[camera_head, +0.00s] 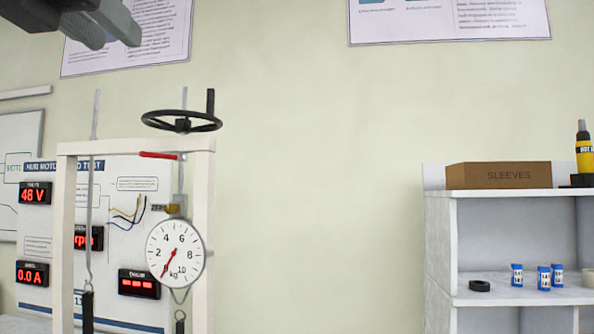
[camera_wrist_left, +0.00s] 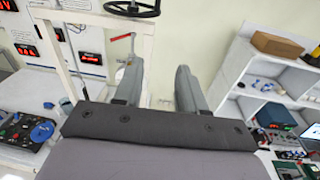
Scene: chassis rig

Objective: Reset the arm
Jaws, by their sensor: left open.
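Part of my left arm and gripper (camera_head: 100,25) shows at the top left corner of the head view, dark grey and cut off by the frame edge. In the left wrist view the left gripper (camera_wrist_left: 160,72) has its two grey fingers apart, with nothing between them but the wall behind. The fingers point toward the white rig frame (camera_head: 204,230) and the pale wall. My right gripper is in neither view.
The rig carries a black handwheel (camera_head: 182,122), a red lever (camera_head: 158,155) and a round kg dial (camera_head: 176,252). A grey shelf (camera_head: 500,205) at the right holds a brown SLEEVES box (camera_head: 498,175) and small blue items. The wall between rig and shelf is clear.

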